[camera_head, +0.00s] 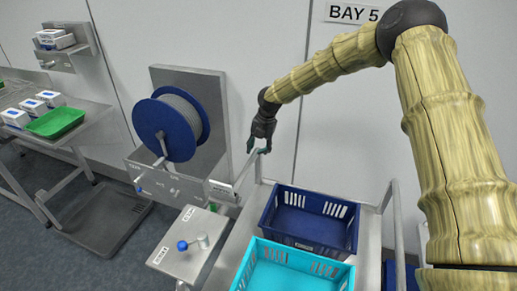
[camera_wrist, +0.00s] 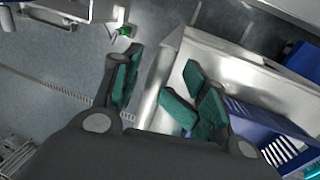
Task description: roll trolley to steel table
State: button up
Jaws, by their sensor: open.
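The trolley (camera_head: 222,262) is a grey metal cart with upright rails, carrying a dark blue crate (camera_head: 309,243) and a turquoise crate (camera_head: 246,270). My gripper (camera_head: 259,146) is open at the top of the trolley's far-left rail (camera_head: 248,170). In the wrist view, a metal bar shows between the green-padded fingers of my gripper (camera_wrist: 160,97); I cannot tell whether they touch it. The blue crate (camera_wrist: 275,140) shows at the right there. The steel table (camera_head: 75,133) stands at the far left, bearing a green tray (camera_head: 55,123) and white-and-blue boxes (camera_head: 50,98).
A blue cable reel (camera_head: 165,130) stands on a grey stand between the table and the trolley. A small metal panel with a blue knob (camera_head: 182,246) is left of the trolley. A dark grey tray (camera_head: 100,222) lies on the floor. The wall behind bears a BAY 5 sign (camera_head: 353,13).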

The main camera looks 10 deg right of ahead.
jog(key=shift+r, duration=0.1)
jog(key=shift+w, duration=0.2)
jog(key=shift+d+r, duration=0.1)
jog(key=shift+r, duration=0.1)
jog(key=v, duration=1.1)
jog(key=shift+s+r, duration=0.2)
jog(key=shift+r, duration=0.05)
jog(key=shift+r, duration=0.1)
